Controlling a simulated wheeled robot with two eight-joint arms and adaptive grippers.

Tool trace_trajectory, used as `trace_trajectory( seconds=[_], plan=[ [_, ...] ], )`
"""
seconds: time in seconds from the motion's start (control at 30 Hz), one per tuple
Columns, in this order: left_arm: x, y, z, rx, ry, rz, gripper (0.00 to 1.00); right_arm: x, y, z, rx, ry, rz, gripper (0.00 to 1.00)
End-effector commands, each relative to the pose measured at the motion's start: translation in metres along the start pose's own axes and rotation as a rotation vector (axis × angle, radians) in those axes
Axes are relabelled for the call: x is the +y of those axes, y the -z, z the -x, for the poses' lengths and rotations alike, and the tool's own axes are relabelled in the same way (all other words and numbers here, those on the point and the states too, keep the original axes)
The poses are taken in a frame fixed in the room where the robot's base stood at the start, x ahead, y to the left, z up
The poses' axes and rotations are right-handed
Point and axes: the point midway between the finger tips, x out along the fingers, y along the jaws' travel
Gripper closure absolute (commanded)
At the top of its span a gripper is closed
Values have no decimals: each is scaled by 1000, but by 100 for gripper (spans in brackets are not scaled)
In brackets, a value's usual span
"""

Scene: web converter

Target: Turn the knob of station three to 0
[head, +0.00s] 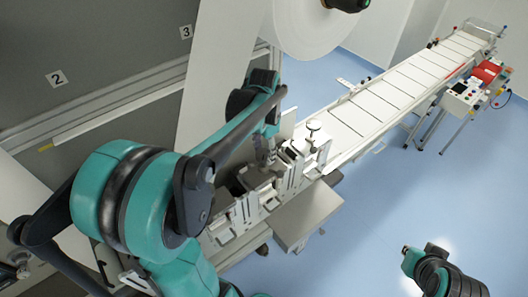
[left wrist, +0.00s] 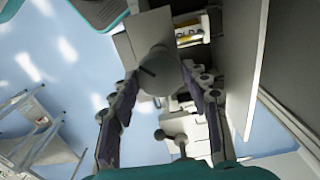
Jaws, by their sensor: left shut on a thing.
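My left gripper (head: 268,150) reaches down to the row of station units beside the web line in the head view. In the left wrist view its two fingers (left wrist: 160,85) stand on either side of a round grey knob (left wrist: 158,66) and are shut on it. A short dark pointer mark shows on the knob's face. The head view does not show this knob clearly, as my arm and gripper cover it. The scale around it cannot be read. The number 3 plate (head: 186,32) is on the grey wall panel.
A white roll (head: 312,25) hangs above. A long conveyor (head: 400,82) runs to the back right. A metal plate (head: 306,214) juts out in front.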

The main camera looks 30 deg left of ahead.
Motion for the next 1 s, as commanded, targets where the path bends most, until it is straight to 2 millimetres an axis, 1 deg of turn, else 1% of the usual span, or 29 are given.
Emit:
trace_trajectory(
  seconds=[0.3,0.6,0.8,1.0],
  plan=[
    [0,0,-1,0,0,301,82,0,-5,-7,0,0,0,100],
    [0,0,0,1,0,564,82,0,-8,-12,0,0,0,100],
    [0,0,0,1,0,698,82,0,-10,-14,0,0,0,100],
    [0,0,0,1,0,783,82,0,-10,-15,0,0,0,100]
  ],
)
